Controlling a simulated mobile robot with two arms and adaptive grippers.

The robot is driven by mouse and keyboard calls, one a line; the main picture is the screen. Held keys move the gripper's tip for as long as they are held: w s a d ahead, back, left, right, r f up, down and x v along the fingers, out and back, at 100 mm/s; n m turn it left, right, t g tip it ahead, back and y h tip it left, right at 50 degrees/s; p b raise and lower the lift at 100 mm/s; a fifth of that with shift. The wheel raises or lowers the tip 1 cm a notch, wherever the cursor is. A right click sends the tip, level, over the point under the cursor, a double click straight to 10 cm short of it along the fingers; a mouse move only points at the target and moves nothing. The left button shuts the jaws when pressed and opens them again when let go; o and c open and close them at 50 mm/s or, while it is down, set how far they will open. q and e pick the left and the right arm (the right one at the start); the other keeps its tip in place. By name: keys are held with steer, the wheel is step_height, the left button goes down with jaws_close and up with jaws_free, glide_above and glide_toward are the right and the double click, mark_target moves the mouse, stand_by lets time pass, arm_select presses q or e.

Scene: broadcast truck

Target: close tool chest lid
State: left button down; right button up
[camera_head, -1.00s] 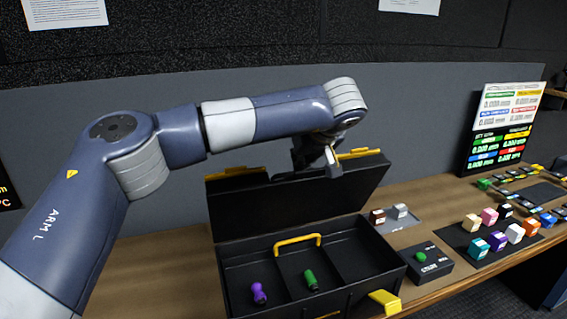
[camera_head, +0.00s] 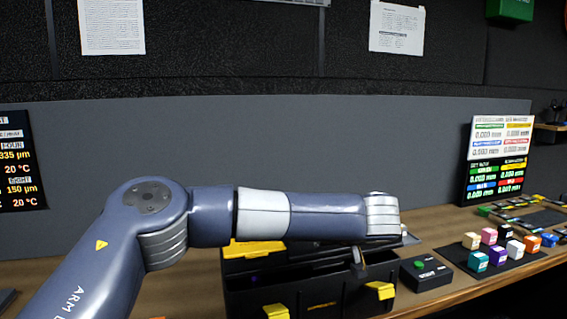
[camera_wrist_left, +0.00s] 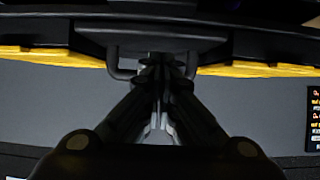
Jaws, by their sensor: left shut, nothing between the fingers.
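The black tool chest (camera_head: 335,300) stands on the bench, low in the head view. Its lid (camera_head: 300,262) is tilted forward over the box, partly lowered, with a gap in front through which a bit of purple shows. A yellow latch (camera_head: 258,248) sits on the lid's edge. My left gripper (camera_head: 360,268) is at the lid's right part, mostly hidden by my arm. In the left wrist view its shut fingers (camera_wrist_left: 160,70) are at the lid's dark edge (camera_wrist_left: 250,45), by a bracket between two yellow strips; contact is unclear. My right gripper is out of view.
A black box with a green button (camera_head: 427,272) stands right of the chest. Several coloured cubes (camera_head: 498,250) sit on a dark mat farther right. A display panel (camera_head: 497,160) stands behind them. The grey wall is behind the chest.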

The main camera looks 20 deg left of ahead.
mark_target(323, 265)
arm_select(q)
steer(key=f+b, duration=0.1)
steer(key=f, duration=0.1)
steer(key=s+f+b, duration=0.1)
steer(key=f, duration=0.1)
steer(key=d+f+b, duration=0.1)
steer(key=f, duration=0.1)
steer(key=shift+s+f+b, duration=0.25)
steer(key=shift+f+b, duration=0.05)
steer(key=shift+f, duration=0.1)
